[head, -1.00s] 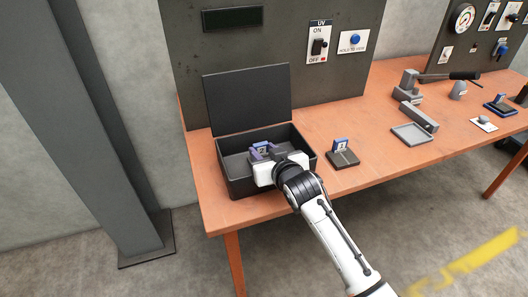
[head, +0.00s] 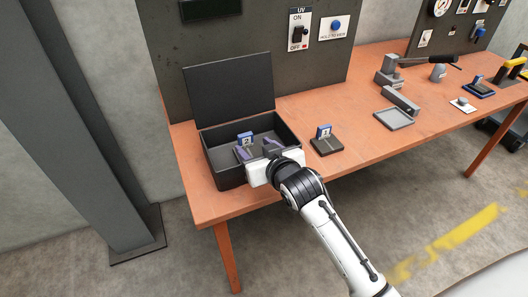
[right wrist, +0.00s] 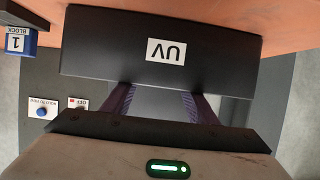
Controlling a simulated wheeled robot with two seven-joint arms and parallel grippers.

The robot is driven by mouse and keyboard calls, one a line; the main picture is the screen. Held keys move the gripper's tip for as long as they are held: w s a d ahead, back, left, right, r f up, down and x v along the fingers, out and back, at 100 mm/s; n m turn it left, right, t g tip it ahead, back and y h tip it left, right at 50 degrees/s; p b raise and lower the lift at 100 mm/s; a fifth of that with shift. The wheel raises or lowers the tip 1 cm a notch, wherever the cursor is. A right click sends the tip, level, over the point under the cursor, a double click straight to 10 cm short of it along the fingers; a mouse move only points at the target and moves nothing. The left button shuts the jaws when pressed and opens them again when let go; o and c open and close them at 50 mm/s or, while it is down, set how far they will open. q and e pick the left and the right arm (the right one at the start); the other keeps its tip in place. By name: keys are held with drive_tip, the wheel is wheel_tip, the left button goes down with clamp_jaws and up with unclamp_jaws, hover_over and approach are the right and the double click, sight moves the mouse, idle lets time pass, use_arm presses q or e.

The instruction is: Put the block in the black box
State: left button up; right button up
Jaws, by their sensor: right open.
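The black box (head: 223,181) stands on the left end of the table with its lid (head: 232,91) raised. A blue block (head: 245,139) with a white numbered label is inside the box, beyond the fingers of my right gripper (head: 257,150). That gripper is open, over the front part of the box, with purple fingers spread. Another blue block (head: 324,131), labelled 1, stands on a dark holder right of the box. It also shows in the right wrist view (right wrist: 20,40). My left gripper is out of view.
A dark board (head: 247,40) with a UV switch (head: 300,30) rises behind the box. Further right on the table (head: 357,140) are a grey tray (head: 394,118), a lever device (head: 390,72) and small items. The table between holder and tray is clear.

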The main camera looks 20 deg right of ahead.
drive_tip(key=v, duration=0.6)
drive_tip(key=shift+s+r, duration=0.2)
drive_tip(key=shift+s, duration=0.15)
idle(0.6)
